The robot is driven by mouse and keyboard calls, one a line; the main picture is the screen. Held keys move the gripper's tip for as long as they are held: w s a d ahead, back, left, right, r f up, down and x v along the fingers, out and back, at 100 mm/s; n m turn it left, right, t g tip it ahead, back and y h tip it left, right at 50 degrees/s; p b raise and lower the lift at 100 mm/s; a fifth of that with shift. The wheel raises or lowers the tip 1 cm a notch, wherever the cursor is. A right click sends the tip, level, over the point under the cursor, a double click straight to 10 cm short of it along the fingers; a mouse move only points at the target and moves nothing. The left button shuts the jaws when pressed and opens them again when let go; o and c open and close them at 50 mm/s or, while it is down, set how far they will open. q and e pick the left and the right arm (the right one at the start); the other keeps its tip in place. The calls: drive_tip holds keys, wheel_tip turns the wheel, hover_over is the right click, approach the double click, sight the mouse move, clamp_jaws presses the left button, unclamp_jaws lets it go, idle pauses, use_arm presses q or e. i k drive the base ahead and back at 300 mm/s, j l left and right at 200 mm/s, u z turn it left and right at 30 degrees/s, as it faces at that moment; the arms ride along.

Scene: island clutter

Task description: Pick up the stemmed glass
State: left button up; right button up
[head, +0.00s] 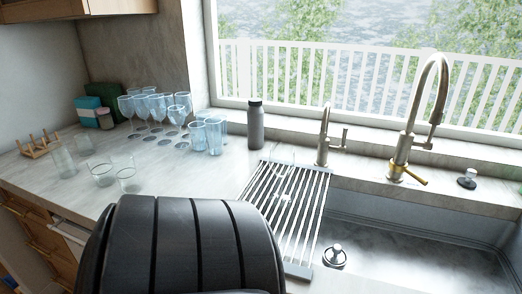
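Several clear, bluish stemmed glasses stand upright in a close group at the back left of the counter, in the head view. The nearest stemmed glass (177,116) is at the group's front right. Another stemmed glass (127,106) is at the group's left end, and others overlap between and behind them. A small clear object (283,176) is on the slatted rack over the sink; I cannot tell whether it is a stemmed glass. Neither of my grippers is in view.
Blue tumblers (214,137) stand right of the stemmed glasses, near a grey bottle (255,125). Clear tumblers (101,171) and a wooden peg rack (38,146) are at the left. The slatted rack (291,205) spans the sink (420,255). Two faucets (407,145) stand behind. Bare counter (190,175) lies mid-left.

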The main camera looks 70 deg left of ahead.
sight(282, 158)
drive_tip(key=u, duration=2.2)
